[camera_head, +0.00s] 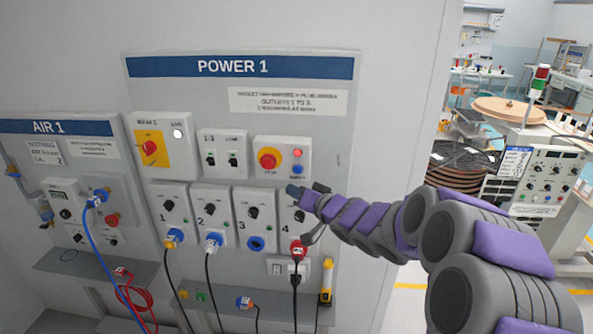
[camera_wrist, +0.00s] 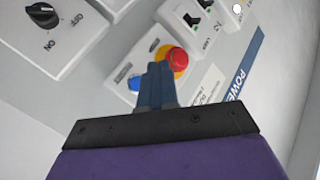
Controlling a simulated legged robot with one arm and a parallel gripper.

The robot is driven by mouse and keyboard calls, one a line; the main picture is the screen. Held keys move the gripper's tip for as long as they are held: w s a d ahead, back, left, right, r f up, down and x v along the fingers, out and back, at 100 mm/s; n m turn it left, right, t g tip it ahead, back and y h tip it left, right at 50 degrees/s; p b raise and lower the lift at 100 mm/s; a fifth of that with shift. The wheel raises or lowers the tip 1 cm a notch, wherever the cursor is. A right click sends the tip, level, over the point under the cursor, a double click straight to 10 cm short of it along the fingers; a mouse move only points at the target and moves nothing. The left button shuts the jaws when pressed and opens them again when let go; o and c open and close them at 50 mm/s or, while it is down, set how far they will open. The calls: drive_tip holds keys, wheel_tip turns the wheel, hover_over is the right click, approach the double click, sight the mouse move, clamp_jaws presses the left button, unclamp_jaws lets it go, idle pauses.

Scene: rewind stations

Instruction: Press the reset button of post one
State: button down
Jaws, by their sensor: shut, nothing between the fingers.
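The POWER 1 panel (camera_head: 345,120) carries a light box (camera_head: 275,143) with a red mushroom knob (camera_head: 269,159) on yellow, a small red lamp or button (camera_head: 297,153) and a small blue button (camera_head: 297,169) below it. My gripper (camera_head: 292,189) is shut and empty just below this box, left of my arm. In the wrist view my shut fingers (camera_wrist: 157,78) point at the box. The blue button (camera_wrist: 135,83) shows just left of the fingertips, and the red mushroom knob (camera_wrist: 177,58) just right. I cannot tell contact; the lettering is too small to read.
Below the box stand several numbered outlets with black knobs, one with a red plug (camera_head: 298,250) near my wrist. Cables hang from the outlets over a shelf (camera_head: 225,300). An AIR 1 panel (camera_head: 60,126) is at left. Machinery and a cable reel (camera_head: 455,165) stand at right.

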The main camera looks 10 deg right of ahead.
sight(297, 169)
drive_tip(key=w+d+p, duration=0.2)
drive_tip(key=w+p, duration=0.2)
drive_tip(key=w, duration=0.2)
drive_tip(key=shift+w+d, duration=0.15)
drive_tip(key=shift+w, duration=0.05)
drive_tip(key=shift+w+d+r+p, duration=0.1)
drive_tip(key=shift+w+r+p, duration=0.15)
drive_tip(key=shift+p, duration=0.75)
idle(1.3)
drive_tip(key=shift+w+d+f+p, duration=0.15)
drive_tip(key=shift+w+p, duration=0.25)
drive_tip(key=shift+p, duration=0.4)
idle(1.1)
idle(0.3)
drive_tip(key=shift+s+a, duration=0.25)
drive_tip(key=shift+s, duration=0.5)
